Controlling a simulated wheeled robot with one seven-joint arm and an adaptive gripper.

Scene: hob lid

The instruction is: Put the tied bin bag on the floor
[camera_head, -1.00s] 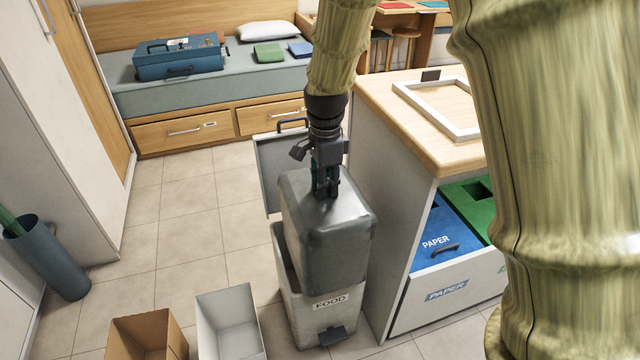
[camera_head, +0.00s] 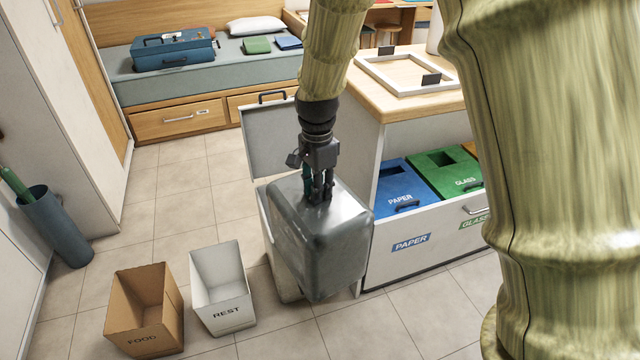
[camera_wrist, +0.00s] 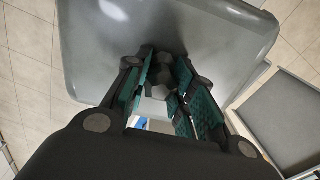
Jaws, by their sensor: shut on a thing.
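The bin bag (camera_head: 330,245) is a dark grey, shiny, boxy sack with rounded edges. My gripper (camera_head: 318,196) points down and is shut on the top of it. The bag hangs tilted in front of a pale bin (camera_head: 272,235), covering most of that bin; I cannot tell how far its bottom is from the floor (camera_head: 215,165). In the wrist view the grey bag (camera_wrist: 215,40) fills the upper middle, and my gripper's fingers (camera_wrist: 160,88) close on its dark knot.
The bin's lid (camera_head: 275,140) stands raised behind the bag. A brown FOOD box (camera_head: 145,315) and a white REST box (camera_head: 222,290) stand at the left. A cabinet (camera_head: 430,255) with an open PAPER and GLASS drawer is at the right. Floor tiles are bare between boxes and bed.

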